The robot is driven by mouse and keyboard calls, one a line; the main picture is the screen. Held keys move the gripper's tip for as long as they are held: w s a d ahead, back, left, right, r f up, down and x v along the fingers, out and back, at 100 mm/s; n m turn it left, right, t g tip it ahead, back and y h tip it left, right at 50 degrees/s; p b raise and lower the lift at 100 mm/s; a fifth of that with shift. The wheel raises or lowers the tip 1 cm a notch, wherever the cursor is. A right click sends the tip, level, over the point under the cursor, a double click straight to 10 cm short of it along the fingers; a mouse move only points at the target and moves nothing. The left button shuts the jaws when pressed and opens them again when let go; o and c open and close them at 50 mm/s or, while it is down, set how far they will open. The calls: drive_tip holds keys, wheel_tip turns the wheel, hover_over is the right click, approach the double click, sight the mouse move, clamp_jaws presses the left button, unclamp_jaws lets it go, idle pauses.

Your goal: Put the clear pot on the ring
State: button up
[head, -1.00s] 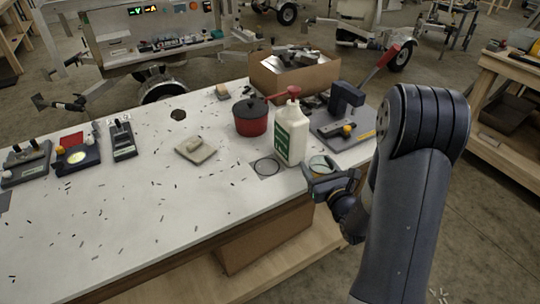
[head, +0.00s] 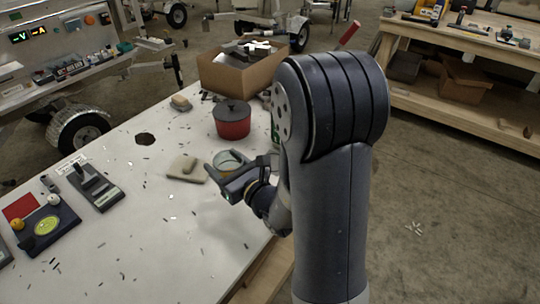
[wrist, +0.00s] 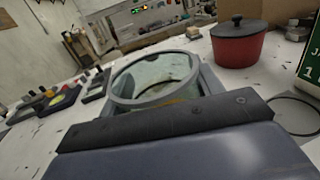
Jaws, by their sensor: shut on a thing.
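The clear pot (head: 231,160), a see-through round vessel with a grey rim, is held in my gripper (head: 226,172). The gripper is shut on it, above the white table. In the wrist view the clear pot (wrist: 150,85) fills the middle, rim upward and looking tilted, just beyond the dark gripper bar (wrist: 165,122). The ring (wrist: 296,114), a thin black circle flat on the table, shows at the right of the wrist view, partly cut by the frame edge. In the head view my arm hides the ring.
A red pot with a black lid (head: 232,120) stands behind the gripper. A white bottle with a green label (wrist: 312,65) stands beside the ring, mostly hidden in the head view. A beige block (head: 186,169) lies left of the gripper. A cardboard box (head: 240,75) stands at the back.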

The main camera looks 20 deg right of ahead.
drive_tip(key=w+d+p, duration=0.5)
drive_tip(key=w+d, duration=0.5)
drive_tip(key=d, duration=0.6)
drive_tip(key=shift+w+a+f, duration=0.1)
drive_tip(key=shift+f, duration=1.55)
drive_tip(key=shift+w+a+f, duration=0.1)
drive_tip(key=shift+f, duration=1.5)
drive_tip(key=shift+d+f+p, duration=0.15)
drive_tip(key=shift+f+p, duration=0.05)
drive_tip(key=shift+p, duration=0.3)
drive_tip(key=shift+f+b, duration=0.3)
drive_tip(key=shift+b, duration=0.05)
drive_tip(key=o, duration=0.8)
drive_tip(key=shift+r, duration=0.1)
